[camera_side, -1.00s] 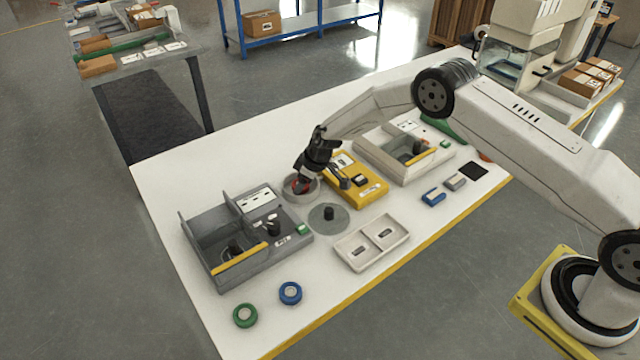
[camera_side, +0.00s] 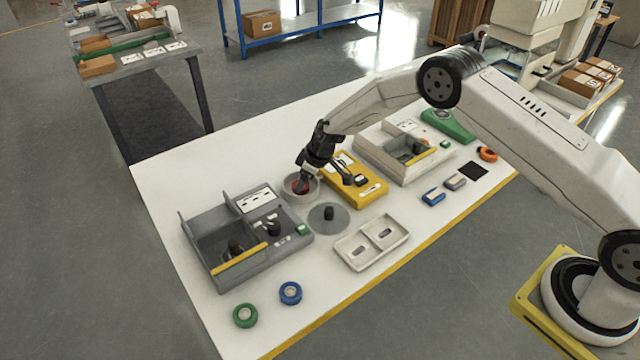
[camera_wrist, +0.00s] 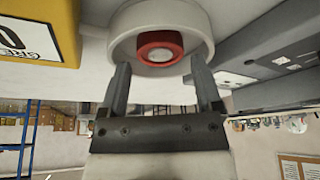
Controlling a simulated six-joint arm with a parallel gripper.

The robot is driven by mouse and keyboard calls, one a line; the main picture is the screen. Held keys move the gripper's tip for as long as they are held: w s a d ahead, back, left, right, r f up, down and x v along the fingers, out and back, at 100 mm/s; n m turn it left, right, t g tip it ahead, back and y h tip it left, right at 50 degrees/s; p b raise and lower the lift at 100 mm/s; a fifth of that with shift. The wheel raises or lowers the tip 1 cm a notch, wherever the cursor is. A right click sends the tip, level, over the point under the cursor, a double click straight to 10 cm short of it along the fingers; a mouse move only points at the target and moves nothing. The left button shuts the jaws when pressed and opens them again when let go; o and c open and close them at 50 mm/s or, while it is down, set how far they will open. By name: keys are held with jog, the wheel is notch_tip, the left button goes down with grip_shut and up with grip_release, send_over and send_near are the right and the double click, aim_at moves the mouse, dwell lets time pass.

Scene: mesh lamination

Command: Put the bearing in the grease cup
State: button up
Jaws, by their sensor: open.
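The grease cup (camera_side: 289,196) is a round, pale, open cup on the white table, left of the yellow grease box (camera_side: 370,192). In the wrist view the cup (camera_wrist: 200,36) fills the top middle. A red ring with a grey centre, which looks like the bearing (camera_wrist: 152,45), sits inside the cup. Whether the fingertips touch the ring cannot be told.
A grey fixture (camera_side: 215,277) stands left of the cup. A grey disc with a black post (camera_side: 328,213) lies in front. A pale two-pocket tray (camera_side: 345,257) is nearer, and a pale fixture (camera_side: 395,179) stands right. Green (camera_side: 245,315) and blue (camera_side: 290,293) rolls lie at the front left.

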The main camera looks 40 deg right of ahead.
jog(key=v, duration=1)
jog(key=shift+r, duration=0.15)
dwell(0.5)
jog(key=s+d+r+m+t+h, duration=0.2)
jog(key=s+d+r+m+t, duration=0.2)
jog(key=s+r, duration=0.6)
jog(key=s+m+g, duration=0.2)
jog(key=s+g, duration=0.3)
jog(key=s, duration=1.5)
jog(key=shift+s+d+f+m+h, duration=0.3)
jog(key=shift+m, duration=0.1)
